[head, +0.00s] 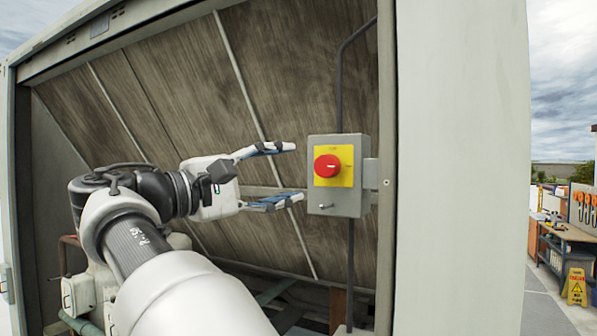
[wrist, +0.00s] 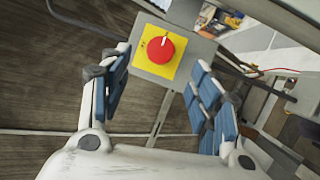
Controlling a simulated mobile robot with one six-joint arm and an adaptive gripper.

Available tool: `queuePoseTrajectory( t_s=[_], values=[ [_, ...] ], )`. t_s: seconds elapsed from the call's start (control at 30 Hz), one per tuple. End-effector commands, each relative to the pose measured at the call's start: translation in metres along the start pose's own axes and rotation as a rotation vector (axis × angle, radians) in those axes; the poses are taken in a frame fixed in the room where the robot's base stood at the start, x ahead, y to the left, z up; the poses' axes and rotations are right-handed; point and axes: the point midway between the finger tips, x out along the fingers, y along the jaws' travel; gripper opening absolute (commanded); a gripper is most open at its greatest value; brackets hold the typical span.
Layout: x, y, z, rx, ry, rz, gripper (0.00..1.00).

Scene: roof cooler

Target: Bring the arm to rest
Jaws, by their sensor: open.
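My gripper (head: 285,172) is open, its two fingers spread apart with nothing between them. In the head view it points right and its tips stop just left of a grey switch box. The box carries a red rotary knob (head: 327,166) on a yellow plate (head: 347,165). In the wrist view my gripper (wrist: 160,95) has blue-padded fingers on either side of the picture. The red knob (wrist: 160,48) shows between and beyond them. My arm reaches in from the lower left, extended inside the cooler housing.
The grey switch box (head: 343,205) sits on a bracket beside the housing's right post (head: 455,180). Dark conduit (head: 340,80) runs above and below it. Slatted brown pads (head: 190,90) slope behind my arm. Outside, at right, stand a workbench (head: 568,232) and a yellow caution sign (head: 576,287).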

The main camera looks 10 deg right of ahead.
Motion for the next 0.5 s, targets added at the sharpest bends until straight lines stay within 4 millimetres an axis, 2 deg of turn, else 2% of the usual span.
queuePoseTrajectory(
  t_s=[0.13,0.5],
  values=[
    [-0.0070,0.0002,0.0005,0.000,-0.001,0.000,0.57],
    [-0.0070,0.0000,0.0003,0.000,-0.001,0.000,0.57]
  ],
)
